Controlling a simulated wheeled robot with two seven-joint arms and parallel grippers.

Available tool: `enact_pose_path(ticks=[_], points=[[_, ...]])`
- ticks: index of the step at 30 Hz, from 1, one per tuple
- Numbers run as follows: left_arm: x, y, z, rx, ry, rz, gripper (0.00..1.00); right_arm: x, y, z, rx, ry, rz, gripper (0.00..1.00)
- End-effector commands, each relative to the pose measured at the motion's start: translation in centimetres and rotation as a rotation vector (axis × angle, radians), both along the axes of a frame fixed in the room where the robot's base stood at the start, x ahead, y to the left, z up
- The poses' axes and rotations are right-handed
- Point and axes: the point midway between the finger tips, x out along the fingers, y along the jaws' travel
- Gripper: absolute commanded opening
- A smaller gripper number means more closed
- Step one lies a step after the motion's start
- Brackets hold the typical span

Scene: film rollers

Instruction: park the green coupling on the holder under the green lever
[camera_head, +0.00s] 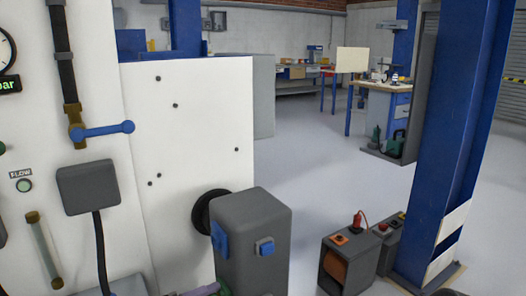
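I see no green lever for certain. The lever in view is a blue lever (105,130) on a brass valve (75,122), fixed to a white panel at the left. A small green piece (222,288) shows at the bottom edge beside a purple piece (203,290); both are mostly cut off, and I cannot tell whether the green one is the coupling. A sliver of something green (2,148) shows at the left edge, too cut off to identify. No holder can be made out. Neither of my grippers is in view.
A grey box (255,235) with blue parts stands at the bottom centre, before a black round part (204,212). A blue column (455,130) rises at the right, with grey boxes (350,258) near its foot. Open floor (325,180) leads back to workbenches (385,105).

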Motion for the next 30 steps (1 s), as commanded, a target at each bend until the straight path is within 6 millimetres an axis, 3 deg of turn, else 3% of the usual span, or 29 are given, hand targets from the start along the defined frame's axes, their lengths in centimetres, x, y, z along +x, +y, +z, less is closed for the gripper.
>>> enact_pose_path(ticks=[13, 30], points=[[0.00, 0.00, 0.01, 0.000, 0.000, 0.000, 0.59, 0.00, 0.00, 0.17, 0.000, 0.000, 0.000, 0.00], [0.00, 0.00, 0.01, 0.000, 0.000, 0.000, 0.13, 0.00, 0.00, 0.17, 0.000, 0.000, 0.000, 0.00]])
